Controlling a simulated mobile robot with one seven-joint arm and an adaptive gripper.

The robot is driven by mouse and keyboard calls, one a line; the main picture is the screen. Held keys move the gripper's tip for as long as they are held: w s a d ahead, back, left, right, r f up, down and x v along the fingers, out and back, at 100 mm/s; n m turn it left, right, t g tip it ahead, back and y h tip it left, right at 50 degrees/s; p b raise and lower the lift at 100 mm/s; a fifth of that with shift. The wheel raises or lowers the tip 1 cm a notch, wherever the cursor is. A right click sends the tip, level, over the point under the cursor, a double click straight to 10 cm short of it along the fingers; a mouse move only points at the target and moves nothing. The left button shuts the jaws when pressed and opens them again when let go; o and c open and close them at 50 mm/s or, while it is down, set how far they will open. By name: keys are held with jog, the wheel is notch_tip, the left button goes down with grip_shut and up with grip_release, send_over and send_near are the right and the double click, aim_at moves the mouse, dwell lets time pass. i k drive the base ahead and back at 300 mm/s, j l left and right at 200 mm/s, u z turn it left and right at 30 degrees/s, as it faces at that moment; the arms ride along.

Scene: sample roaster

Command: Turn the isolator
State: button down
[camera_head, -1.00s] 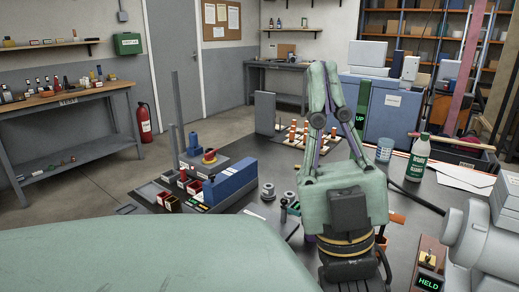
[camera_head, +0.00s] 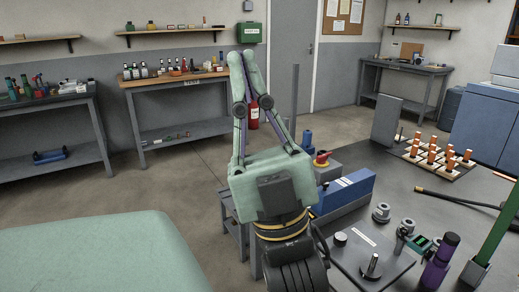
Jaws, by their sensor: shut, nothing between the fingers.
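The isolator (camera_head: 321,158) is a red rotary knob with a bit of yellow under it, on a grey box on the dark worktop, right of my gripper. My gripper's body hides part of the box's left side. My gripper (camera_head: 247,55) points away from me, with its fingertips together and nothing between them. The fingertips show in front of the back wall, up and left of the isolator, and apart from it.
A blue block (camera_head: 347,190) stands just in front of the isolator. Orange-topped pegs (camera_head: 433,153) stand on a board behind right. A purple cylinder (camera_head: 440,258) and a green post (camera_head: 497,225) stand at front right. Open floor (camera_head: 185,185) lies left.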

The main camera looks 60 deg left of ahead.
aim_at(321, 159)
jog(key=u, duration=1.3)
jog(key=z, duration=0.4)
jog(key=i+j+z, duration=0.15)
jog(key=j+z, duration=0.2)
jog(key=j, duration=0.2)
jog(key=j+z, duration=0.4)
jog(key=j, duration=0.15)
jog(key=i+j, duration=0.1)
jog(key=j, duration=0.3)
jog(key=i+j, duration=0.1)
jog(key=j, duration=0.35)
jog(key=i+j+z, duration=0.1)
jog(key=j, duration=0.3)
jog(key=i+j, duration=0.3)
jog(key=i, duration=0.05)
